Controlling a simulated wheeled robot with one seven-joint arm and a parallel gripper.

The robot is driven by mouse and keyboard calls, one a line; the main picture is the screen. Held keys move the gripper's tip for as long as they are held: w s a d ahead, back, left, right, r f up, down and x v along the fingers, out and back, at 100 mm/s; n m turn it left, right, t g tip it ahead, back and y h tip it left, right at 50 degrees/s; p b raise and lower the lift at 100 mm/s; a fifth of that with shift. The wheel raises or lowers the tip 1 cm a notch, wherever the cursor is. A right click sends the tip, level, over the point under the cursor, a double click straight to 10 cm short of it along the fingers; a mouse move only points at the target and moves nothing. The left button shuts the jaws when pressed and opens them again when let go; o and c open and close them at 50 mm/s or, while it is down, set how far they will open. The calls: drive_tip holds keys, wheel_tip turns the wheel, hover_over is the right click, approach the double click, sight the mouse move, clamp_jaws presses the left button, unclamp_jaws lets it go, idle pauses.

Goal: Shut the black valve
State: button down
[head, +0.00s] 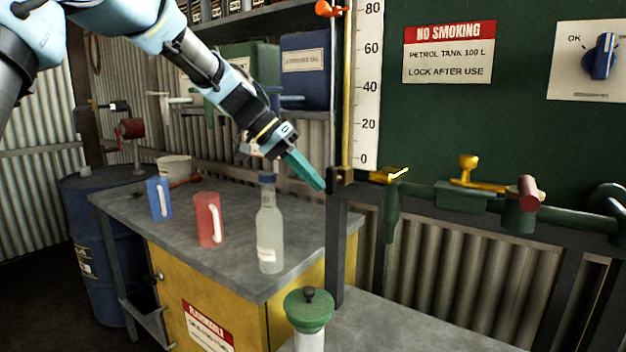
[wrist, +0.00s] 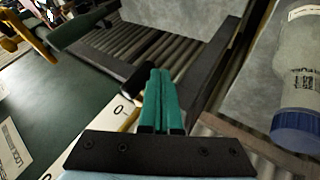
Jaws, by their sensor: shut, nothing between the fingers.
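My gripper (head: 318,184) has teal fingers, shut with nothing between them. It points down and right, appearing just left of the dark upright post and the base of the brass sight tube (head: 347,95). A brass lever valve (head: 390,174) sits right of the gripper on the green pipe (head: 440,193). I see no plainly black valve handle. A small black knob (head: 310,294) tops a green-capped vessel (head: 309,310) in front; I cannot tell whether it is a valve.
A clear bottle (head: 270,235) stands below my gripper on the grey bench (head: 240,260), with red (head: 207,220) and blue (head: 159,198) mugs left of it. A yellow T-handle (head: 466,168) and maroon knob (head: 529,188) are farther right.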

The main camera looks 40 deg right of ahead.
drive_tip(key=shift+f+g+b, duration=0.3)
drive_tip(key=shift+g+b, duration=0.2)
drive_tip(key=shift+b, duration=0.05)
drive_tip(key=w+a+f+n+g+h+b, duration=0.1)
drive_tip(key=a+f+g+h+b, duration=0.1)
drive_tip(key=g+b, duration=0.1)
drive_tip(key=w+a+f+n+g+h+b, duration=0.1)
drive_tip(key=w+f+n+g+h+b, duration=0.1)
drive_tip(key=b, duration=0.4)
drive_tip(key=w+a+f+n+g+h+b, duration=0.2)
drive_tip(key=f+g+h+b, duration=0.1)
drive_tip(key=g+b, duration=0.2)
drive_tip(key=shift+w+a+g+h, duration=0.25)
drive_tip(key=shift+a+g+h, duration=0.05)
idle(1.2)
